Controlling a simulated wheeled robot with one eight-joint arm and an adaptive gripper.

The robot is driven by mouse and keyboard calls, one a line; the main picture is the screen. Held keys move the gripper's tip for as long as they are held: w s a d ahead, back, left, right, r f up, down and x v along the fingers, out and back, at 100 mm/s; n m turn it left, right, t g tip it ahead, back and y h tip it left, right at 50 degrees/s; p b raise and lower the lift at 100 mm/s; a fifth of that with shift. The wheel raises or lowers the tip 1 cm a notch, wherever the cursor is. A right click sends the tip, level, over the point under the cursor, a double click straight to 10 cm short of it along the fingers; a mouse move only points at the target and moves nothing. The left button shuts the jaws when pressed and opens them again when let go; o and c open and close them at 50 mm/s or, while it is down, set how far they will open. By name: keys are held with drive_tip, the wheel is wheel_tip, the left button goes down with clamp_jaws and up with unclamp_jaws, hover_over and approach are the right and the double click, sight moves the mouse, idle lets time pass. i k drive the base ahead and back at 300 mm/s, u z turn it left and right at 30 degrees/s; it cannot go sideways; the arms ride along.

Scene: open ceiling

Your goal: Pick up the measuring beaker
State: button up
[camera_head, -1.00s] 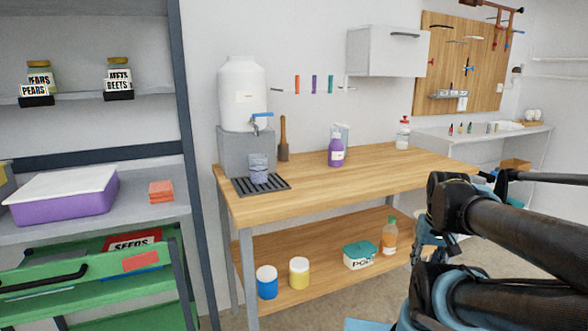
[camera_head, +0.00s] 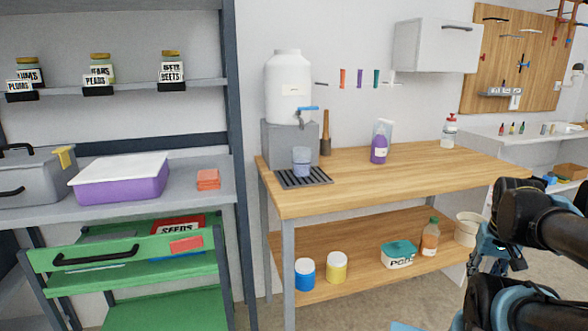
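The measuring beaker (camera_head: 301,162) looks like the small bluish-purple, see-through cup on the dark drip grate (camera_head: 303,178). It stands upright below the blue tap (camera_head: 308,109) of a white water dispenser (camera_head: 289,88), near the left end of the wooden workbench (camera_head: 400,165). My folded arm is at the right edge of the view, well apart from the beaker. Blue and black parts low on it may belong to my gripper (camera_head: 503,257), but its fingers cannot be made out clearly.
A purple bottle (camera_head: 379,149) and a pump bottle (camera_head: 449,131) stand farther right on the bench. A green cart (camera_head: 135,257) and a shelf unit (camera_head: 233,120) with a purple bin (camera_head: 120,183) are at the left. The bench top right of the grate is mostly clear.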

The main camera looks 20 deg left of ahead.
sight(301, 156)
drive_tip(key=k, duration=1.4)
drive_tip(key=u, duration=0.35)
drive_tip(key=i, duration=1)
drive_tip(key=z, duration=0.05)
